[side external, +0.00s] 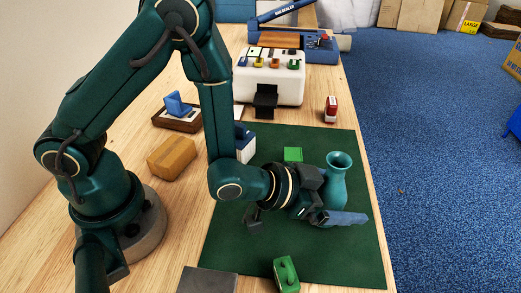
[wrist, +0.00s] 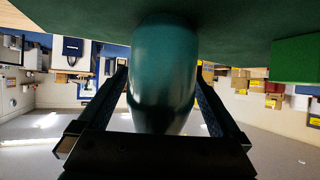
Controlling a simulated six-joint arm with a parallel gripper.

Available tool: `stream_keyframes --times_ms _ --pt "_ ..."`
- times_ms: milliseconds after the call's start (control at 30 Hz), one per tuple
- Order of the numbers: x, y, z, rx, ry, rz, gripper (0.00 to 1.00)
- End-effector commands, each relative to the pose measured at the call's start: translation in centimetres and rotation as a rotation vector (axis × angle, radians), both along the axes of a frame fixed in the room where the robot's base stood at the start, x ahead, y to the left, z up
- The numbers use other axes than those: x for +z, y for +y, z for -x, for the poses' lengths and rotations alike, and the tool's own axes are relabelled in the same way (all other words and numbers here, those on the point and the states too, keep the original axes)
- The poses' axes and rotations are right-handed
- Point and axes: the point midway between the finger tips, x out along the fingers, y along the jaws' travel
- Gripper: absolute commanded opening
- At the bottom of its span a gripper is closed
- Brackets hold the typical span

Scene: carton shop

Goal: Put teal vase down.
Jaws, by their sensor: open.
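The teal vase (side external: 337,178) stands upright on the dark green mat (side external: 240,245) in the side external view. My gripper (side external: 343,203) reaches in low from the left, with one finger on the near side of the vase. The far finger is mostly hidden. In the wrist view, which looks upside down, the vase (wrist: 163,70) is between the two spread fingers of my gripper (wrist: 162,85). The jaws are open around it. Its base appears to meet the mat (wrist: 235,22).
A green block (side external: 293,154) lies behind the vase, and a green holed piece (side external: 286,273) is at the mat's front. A red and white stamp (side external: 331,108), a white machine (side external: 270,80) and a cardboard box (side external: 172,157) stand on the table. The mat's right side is clear.

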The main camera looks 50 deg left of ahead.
Motion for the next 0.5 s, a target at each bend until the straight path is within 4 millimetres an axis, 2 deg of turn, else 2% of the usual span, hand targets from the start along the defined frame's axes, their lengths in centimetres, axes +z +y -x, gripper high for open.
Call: stream_keyframes --times_ms 500 --pt "7.1 0.0 0.0 0.000 -0.008 0.005 1.00"
